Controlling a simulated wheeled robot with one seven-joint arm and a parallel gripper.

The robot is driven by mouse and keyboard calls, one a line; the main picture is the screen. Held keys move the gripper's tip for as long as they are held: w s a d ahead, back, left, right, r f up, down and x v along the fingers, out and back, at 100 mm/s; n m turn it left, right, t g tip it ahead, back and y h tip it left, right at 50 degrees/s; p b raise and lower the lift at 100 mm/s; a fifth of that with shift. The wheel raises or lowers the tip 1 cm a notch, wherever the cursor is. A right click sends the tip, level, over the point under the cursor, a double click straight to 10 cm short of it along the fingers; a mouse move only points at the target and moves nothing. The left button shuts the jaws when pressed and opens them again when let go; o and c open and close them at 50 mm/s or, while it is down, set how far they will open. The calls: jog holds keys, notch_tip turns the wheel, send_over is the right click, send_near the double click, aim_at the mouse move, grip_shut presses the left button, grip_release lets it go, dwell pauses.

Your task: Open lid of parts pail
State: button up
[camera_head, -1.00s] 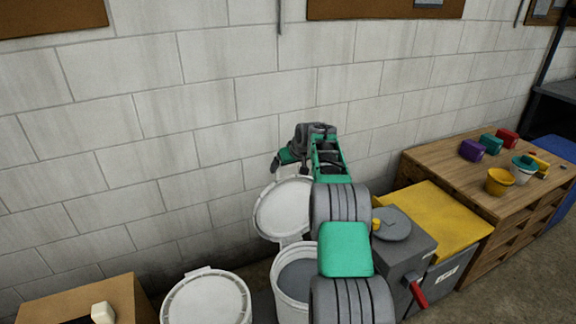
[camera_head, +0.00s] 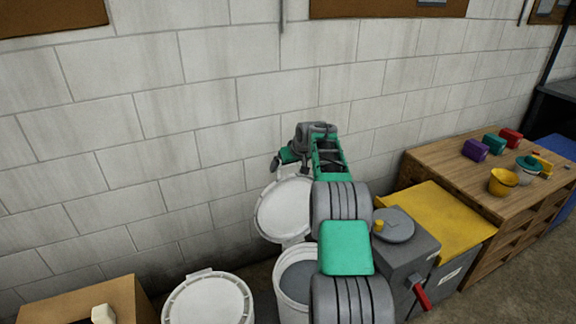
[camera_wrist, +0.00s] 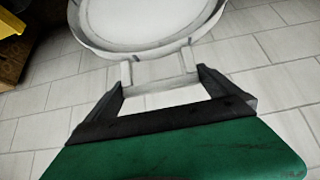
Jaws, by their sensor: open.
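A white pail (camera_head: 291,300) stands open in the head view, partly hidden by my arm. Its round white lid (camera_head: 285,212) stands raised at the back of the pail, roughly upright near the wall. My gripper (camera_head: 291,168) is at the lid's upper edge. In the wrist view, the lid (camera_wrist: 148,22) fills the top, and its handle tab (camera_wrist: 160,74) extends toward my open gripper (camera_wrist: 162,78), between the two fingers. I cannot tell whether the fingers touch it.
A second white pail with its lid on (camera_head: 208,302) stands to the left. To the right are a grey box with a red handle (camera_head: 408,255), a yellow-topped bin (camera_head: 440,215) and a wooden bench (camera_head: 425,165) with small coloured items. The block wall (camera_head: 180,180) is close behind.

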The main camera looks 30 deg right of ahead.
jog(key=b+v, duration=0.1)
jog(key=v, duration=0.6)
jog(key=shift+r, duration=0.2)
jog(key=shift+s, duration=0.15)
